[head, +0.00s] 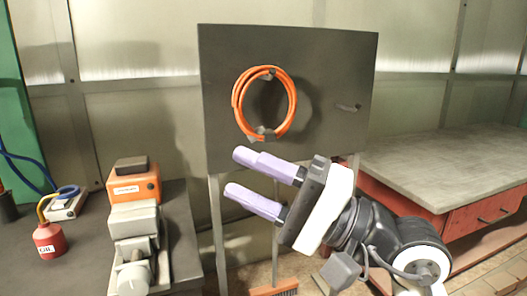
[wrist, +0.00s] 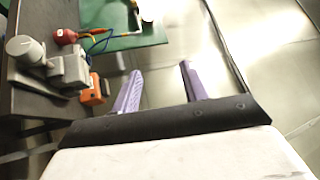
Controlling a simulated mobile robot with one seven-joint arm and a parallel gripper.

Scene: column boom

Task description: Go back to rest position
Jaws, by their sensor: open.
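My gripper (head: 246,174) is in the middle of the head view, below and in front of a dark upright board. Its two purple fingers are apart, with nothing between them, and point to the left. In the wrist view my gripper (wrist: 159,80) also shows open and empty. An orange coiled hose (head: 237,103) hangs on the dark board (head: 330,75). The fingers look apart from the hose.
A dark bench on the left holds an orange and grey machine (head: 134,188) and a red oil can (head: 48,241). A red cabinet (head: 470,217) with a grey top stands at right. A broom (head: 274,289) is low behind my gripper.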

